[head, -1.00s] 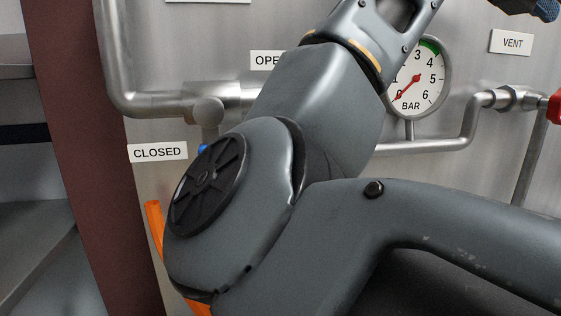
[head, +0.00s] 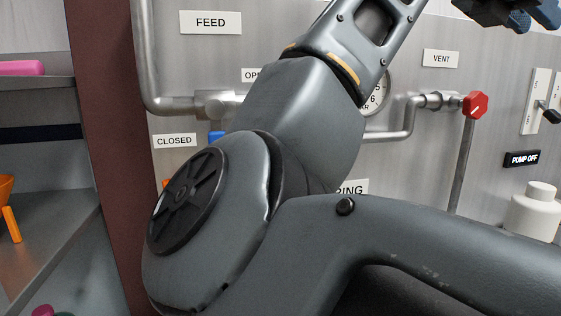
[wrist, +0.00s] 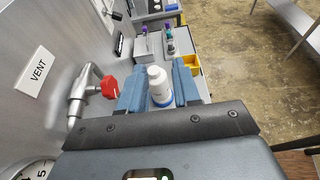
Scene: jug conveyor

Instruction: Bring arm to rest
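My arm crosses the head view from lower right to the top, bent at a large joint. My gripper (head: 510,12) is at the top right of the head view, partly cut off by the frame edge. In the wrist view its two blue fingers (wrist: 160,78) stand apart. A white bottle (wrist: 160,88) shows in the gap between them; the same kind of white jug (head: 535,212) stands well below the gripper in the head view, so the fingers look empty.
The steel panel carries pipes, a red vent valve (head: 475,105), a gauge (head: 376,95) partly behind my arm, and a switch (head: 541,103). A brown post (head: 100,150) and shelves (head: 40,215) are at left. Open floor (wrist: 245,60) lies right in the wrist view.

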